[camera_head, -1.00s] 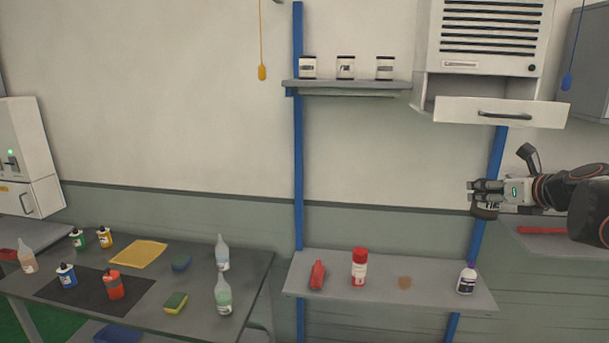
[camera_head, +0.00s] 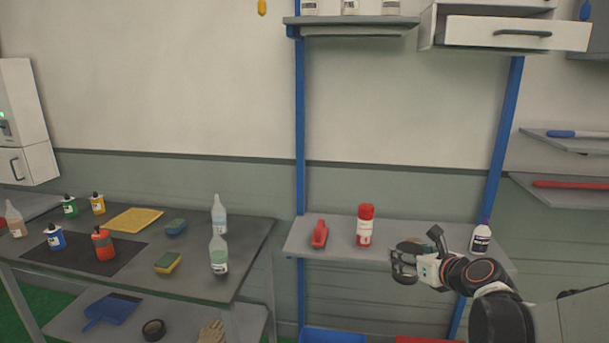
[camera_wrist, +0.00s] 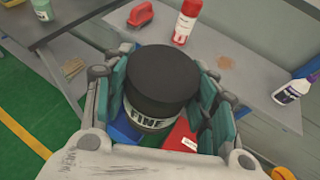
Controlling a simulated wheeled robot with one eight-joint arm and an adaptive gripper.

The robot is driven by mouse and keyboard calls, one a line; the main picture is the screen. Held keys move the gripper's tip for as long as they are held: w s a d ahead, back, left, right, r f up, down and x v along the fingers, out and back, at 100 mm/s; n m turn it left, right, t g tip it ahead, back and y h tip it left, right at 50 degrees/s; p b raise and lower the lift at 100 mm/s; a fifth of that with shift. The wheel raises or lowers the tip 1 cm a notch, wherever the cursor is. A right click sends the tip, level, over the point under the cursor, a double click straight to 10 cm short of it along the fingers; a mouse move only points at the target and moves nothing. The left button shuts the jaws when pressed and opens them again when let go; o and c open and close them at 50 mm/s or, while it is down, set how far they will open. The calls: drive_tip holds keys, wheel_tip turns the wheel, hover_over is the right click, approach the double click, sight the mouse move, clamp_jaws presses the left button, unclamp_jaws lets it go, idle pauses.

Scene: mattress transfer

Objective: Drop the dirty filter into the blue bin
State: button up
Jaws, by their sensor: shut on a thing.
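The dirty filter (camera_wrist: 163,78) is a dark, round canister with a light band reading "FINE". In the wrist view my gripper (camera_wrist: 163,92) is shut on its sides and holds it in the air. In the head view my gripper (camera_head: 405,264) is in front of the wall shelf's front edge. The blue bin (camera_head: 335,336) shows only its top edge at the bottom of the head view. In the wrist view a part of the blue bin (camera_wrist: 123,130) shows below and left of the filter; the rest is hidden by filter and fingers.
A red bin (camera_head: 428,340) stands right of the blue one. The wall shelf (camera_head: 340,255) holds a red brush (camera_head: 319,234), a red spray can (camera_head: 365,226) and a white bottle (camera_head: 481,238). A cluttered workbench (camera_head: 200,275) stands at the left.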

drive_tip(key=s+a+f+b, duration=0.3)
drive_tip(key=a+f+b, duration=0.2)
drive_tip(key=f, duration=0.5)
drive_tip(key=shift+s+a+f+y, duration=0.15)
drive_tip(key=shift+s+a+y, duration=0.05)
drive_tip(key=shift+a+y, duration=0.15)
